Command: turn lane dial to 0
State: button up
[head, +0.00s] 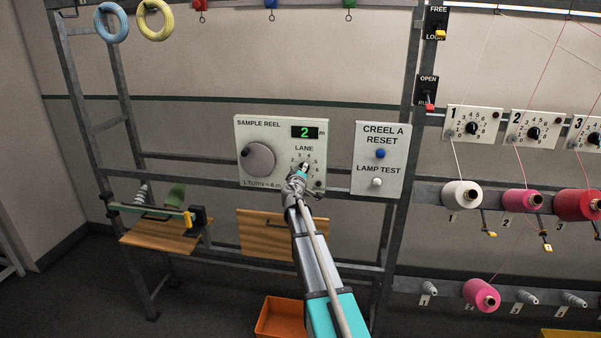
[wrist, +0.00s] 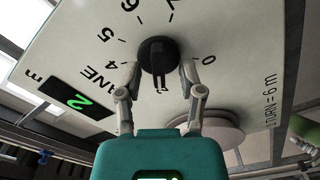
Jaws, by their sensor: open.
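The lane dial is a round black knob (wrist: 157,50) on the white sample reel panel (head: 256,131). In the wrist view, printed numbers ring it, with 4, 5, 6, 7 and 0 readable. Its pointer mark is not clear. My gripper (head: 302,171) is at the dial in the head view and mostly hides it. In the wrist view my gripper (wrist: 161,72) is open, one finger on each side of the knob. I cannot tell whether the fingers touch it. The green display (head: 306,132) above the dial reads 2 m.
A large grey reel knob (head: 257,160) sits left of the dial. The Creel A reset panel (head: 366,169) with a blue and a white button stands to the right. Further right are numbered dials (head: 472,127) and thread cones (head: 461,194). An orange bin (head: 280,317) is below.

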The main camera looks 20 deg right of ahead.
grip_shut()
dwell(0.6)
